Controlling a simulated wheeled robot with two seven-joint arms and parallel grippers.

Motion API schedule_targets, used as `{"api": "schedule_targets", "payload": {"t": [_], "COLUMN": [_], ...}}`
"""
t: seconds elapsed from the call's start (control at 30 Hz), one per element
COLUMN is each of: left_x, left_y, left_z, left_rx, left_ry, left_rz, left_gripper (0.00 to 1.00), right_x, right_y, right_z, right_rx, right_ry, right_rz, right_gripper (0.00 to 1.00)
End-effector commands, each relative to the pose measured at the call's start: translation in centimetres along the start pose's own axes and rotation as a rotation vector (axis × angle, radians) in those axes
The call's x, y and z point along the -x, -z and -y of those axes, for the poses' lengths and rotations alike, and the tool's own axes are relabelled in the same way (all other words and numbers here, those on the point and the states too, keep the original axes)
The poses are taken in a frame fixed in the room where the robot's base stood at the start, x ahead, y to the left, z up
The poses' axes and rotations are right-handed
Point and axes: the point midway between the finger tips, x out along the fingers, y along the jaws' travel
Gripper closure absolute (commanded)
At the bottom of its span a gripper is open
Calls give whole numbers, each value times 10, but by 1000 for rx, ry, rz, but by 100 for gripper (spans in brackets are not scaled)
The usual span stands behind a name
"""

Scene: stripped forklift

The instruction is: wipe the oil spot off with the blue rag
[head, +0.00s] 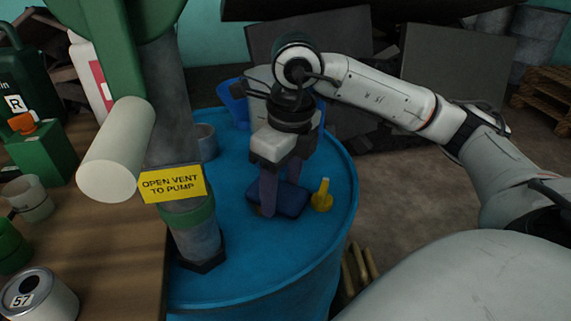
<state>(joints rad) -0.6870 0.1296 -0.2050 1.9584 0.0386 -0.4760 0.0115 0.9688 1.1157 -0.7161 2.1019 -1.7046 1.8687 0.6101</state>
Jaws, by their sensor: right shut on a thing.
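The blue rag (291,203) is a dark blue folded pad on the top of the blue drum (240,265). My right gripper (280,193) points down from above with its two dark fingers at the rag, and it is shut on it. The rag appears to lie flat on the drum top. No oil spot shows on the visible part of the drum top; the area under the rag and fingers is hidden. My left gripper is not in view.
A pump column (194,232) with a yellow sign (172,184) stands left of the rag. A small yellow funnel-like piece (322,196) stands close right of it. A blue container (232,100) is behind. A wooden bench (100,255) with cans and bottles is at left.

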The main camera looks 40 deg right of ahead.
Motion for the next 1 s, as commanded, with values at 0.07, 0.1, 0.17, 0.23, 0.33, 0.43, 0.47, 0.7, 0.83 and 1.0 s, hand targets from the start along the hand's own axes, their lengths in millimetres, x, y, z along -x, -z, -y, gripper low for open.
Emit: {"api": "schedule_targets", "payload": {"t": [0.07, 0.1, 0.17, 0.23, 0.33, 0.43, 0.47, 0.7, 0.83, 1.0], "left_x": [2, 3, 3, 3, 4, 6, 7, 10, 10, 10], "left_y": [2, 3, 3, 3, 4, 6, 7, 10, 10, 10], "left_z": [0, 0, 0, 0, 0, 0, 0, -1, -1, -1], "left_rx": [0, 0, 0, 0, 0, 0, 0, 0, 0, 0], "left_ry": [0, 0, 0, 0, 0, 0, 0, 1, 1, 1], "left_rz": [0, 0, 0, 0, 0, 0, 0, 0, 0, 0], "left_gripper": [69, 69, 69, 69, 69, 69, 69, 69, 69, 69], "right_x": [-1, -1, -1, -1, -1, 0, 0, 0, 0, 0], "right_y": [-4, -6, -9, -10, -14, -20, -22, -35, -37, -37], "right_z": [-7, -9, -10, -11, -14, -21, -22, -34, -35, -35], "right_rx": [6, 7, 6, 5, 6, 7, 7, 3, 3, 3], "right_ry": [-6, -6, -4, -4, -5, -6, -5, -3, -2, -2], "right_rz": [-5, -3, 0, 2, 4, 7, 7, 9, 9, 10], "right_gripper": [82, 82, 82, 82, 82, 82, 82, 82, 82, 82]}}
